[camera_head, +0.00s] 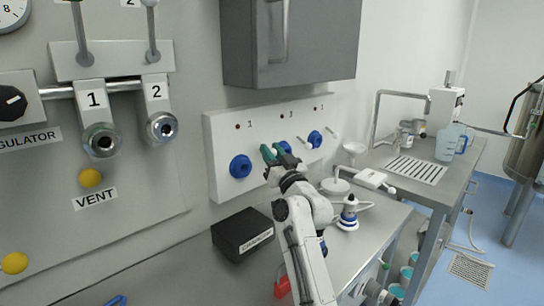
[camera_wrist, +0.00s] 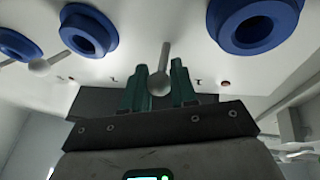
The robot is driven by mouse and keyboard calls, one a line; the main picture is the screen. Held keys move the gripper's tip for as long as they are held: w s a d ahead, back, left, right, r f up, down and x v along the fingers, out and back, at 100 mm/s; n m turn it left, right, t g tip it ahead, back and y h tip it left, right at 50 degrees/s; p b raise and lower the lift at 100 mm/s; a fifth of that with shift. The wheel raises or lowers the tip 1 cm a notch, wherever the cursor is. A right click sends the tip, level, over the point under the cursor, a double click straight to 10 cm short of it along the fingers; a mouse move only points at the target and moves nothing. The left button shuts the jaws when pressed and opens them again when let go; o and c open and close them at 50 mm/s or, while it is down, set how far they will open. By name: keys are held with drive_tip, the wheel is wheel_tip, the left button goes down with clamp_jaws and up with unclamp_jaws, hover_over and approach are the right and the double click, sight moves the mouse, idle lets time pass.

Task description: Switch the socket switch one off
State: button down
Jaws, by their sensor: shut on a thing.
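The white socket panel (camera_head: 222,140) on the wall carries three blue sockets, each with a ball-ended lever to its right. Socket one (camera_head: 240,166) is the leftmost in the head view and shows at the top right of the wrist view (camera_wrist: 255,24). My gripper (camera_head: 273,154) is at the panel just right of socket one. In the wrist view its green fingers (camera_wrist: 159,72) are shut around the ball end of the socket one switch lever (camera_wrist: 164,55). In the head view my gripper hides that lever, so its on or off position cannot be told.
The middle socket (camera_head: 286,147) and its lever (camera_head: 304,143) are close to my gripper's right. A grey cabinet (camera_head: 300,45) hangs above.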

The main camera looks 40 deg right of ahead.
drive_tip(key=c, duration=0.9)
unclamp_jaws()
drive_tip(key=shift+b+v, duration=0.65)
drive_tip(key=shift+v, duration=4.75)
drive_tip(key=shift+c, duration=0.3)
